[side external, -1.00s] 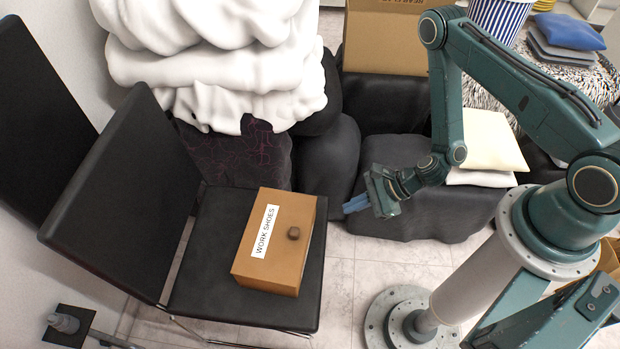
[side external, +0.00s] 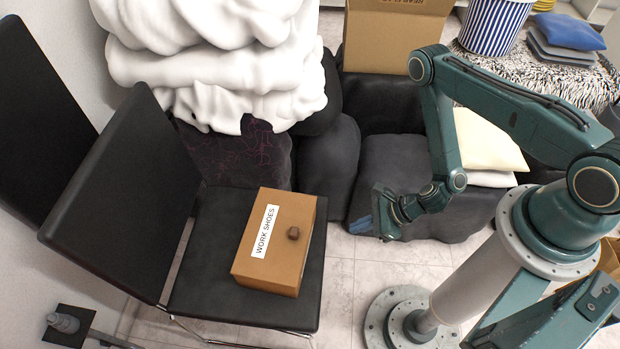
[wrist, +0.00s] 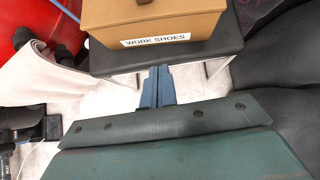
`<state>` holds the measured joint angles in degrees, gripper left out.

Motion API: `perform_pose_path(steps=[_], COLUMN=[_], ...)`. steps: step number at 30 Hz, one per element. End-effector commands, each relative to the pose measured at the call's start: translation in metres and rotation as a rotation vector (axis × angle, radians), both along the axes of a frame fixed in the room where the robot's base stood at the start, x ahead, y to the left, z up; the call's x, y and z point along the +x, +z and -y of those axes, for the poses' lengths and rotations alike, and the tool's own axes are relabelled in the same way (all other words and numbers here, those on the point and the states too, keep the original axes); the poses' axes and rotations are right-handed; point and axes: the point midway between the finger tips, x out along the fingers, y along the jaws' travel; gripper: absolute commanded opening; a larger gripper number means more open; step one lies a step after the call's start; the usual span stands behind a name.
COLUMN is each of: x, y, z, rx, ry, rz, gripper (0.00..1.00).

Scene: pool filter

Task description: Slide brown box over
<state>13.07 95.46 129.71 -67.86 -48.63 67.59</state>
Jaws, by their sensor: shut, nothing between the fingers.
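The brown box (side external: 290,245), labelled WORK SHOES, sits on the black seat of a chair (side external: 210,275), near the seat's right side.
A second black chair (side external: 40,110) stands at the left by the wall. A white bundled cover (side external: 210,60) and dark padded seats (side external: 395,180) stand behind. A larger cardboard box (side external: 390,40) rests at the back. Tiled floor between the chair and my base is clear.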

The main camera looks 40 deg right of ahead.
Motion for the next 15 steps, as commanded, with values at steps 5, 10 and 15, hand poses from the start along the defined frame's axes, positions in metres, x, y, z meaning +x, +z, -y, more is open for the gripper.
perform_pose_path(steps=[5, 10, 15], x=[0.008, 0.017, 0.025], y=[-0.011, -0.024, -0.037], z=[-0.010, -0.019, -0.028], rx=[0.000, 0.000, 0.000], ry=[0.005, 0.006, 0.005], rz=[0.003, 0.003, 0.003], gripper=[0.00, 0.00, 0.00])
